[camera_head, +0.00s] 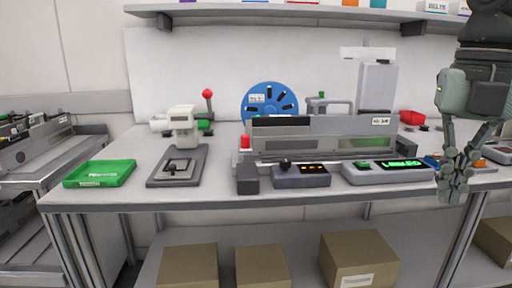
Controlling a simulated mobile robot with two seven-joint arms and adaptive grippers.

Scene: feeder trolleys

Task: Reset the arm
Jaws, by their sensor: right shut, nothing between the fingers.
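My right gripper (455,188) hangs at the right of the head view, pointing down in front of the workbench's right part. Its fingers are together and nothing shows between them. The upper part of my right arm runs up to the top right edge of the picture. The gripper covers part of the bench's front edge and some small items behind it. My left gripper does not show.
The grey workbench (330,198) carries a green tray (100,173), a lever press (183,130), a blue reel (269,103) and a long feeder unit (325,127). A shelf (300,12) hangs above. Cardboard boxes (190,268) stand below. A trolley (35,145) is at left.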

